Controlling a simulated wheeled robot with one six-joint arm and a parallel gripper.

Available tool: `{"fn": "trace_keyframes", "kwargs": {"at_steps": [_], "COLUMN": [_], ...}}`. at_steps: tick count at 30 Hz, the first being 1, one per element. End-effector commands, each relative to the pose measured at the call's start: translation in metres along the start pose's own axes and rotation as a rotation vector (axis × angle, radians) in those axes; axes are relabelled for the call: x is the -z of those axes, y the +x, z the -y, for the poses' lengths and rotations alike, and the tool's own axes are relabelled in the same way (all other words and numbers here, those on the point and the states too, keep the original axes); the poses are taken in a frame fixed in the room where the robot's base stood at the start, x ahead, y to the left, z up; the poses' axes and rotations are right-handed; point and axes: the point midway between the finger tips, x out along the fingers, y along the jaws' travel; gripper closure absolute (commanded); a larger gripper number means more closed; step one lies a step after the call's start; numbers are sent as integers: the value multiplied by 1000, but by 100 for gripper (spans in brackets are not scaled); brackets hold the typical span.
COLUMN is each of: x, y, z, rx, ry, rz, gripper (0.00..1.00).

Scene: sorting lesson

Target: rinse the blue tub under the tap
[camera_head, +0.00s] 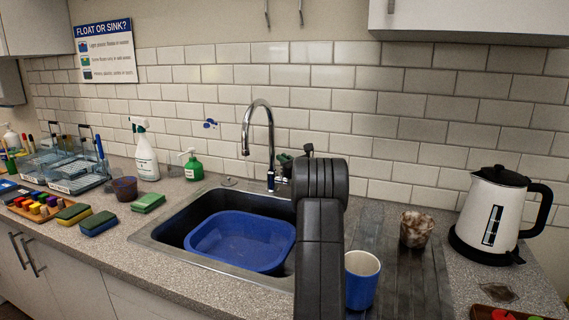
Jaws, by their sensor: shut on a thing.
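The blue tub (242,238) sits upright in the metal sink (165,240), and its inside looks empty. The chrome tap (258,104) arches over the back of the sink, its spout above the tub's back edge. No stream of water shows below the spout. My dark arm reaches up across the right side of the sink and hides part of it. My gripper (286,160) shows only as a small dark part just right of the tap's post. It is shut at the tap's handle side; the lever itself is mostly hidden.
A blue cup (361,280) and a brown mottled cup (416,229) stand on the drainer, right of my arm. A white kettle (492,215) stands farther right. A spray bottle (145,155), green soap bottle (193,166) and sponges (148,203) are left of the sink.

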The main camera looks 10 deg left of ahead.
Motion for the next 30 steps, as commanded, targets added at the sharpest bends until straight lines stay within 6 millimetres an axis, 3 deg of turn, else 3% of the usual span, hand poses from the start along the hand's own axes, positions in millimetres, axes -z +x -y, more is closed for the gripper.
{"fn": "trace_keyframes", "kwargs": {"at_steps": [3,4,5,16,30], "x": [-1,-1,-1,0,0], "y": [0,0,0,-6,-70], "z": [0,0,0,1,0], "rx": [0,0,0,1,1], "ry": [0,0,0,-1,0], "rz": [0,0,0,0,0], "gripper": [100,84,81,81,81]}}
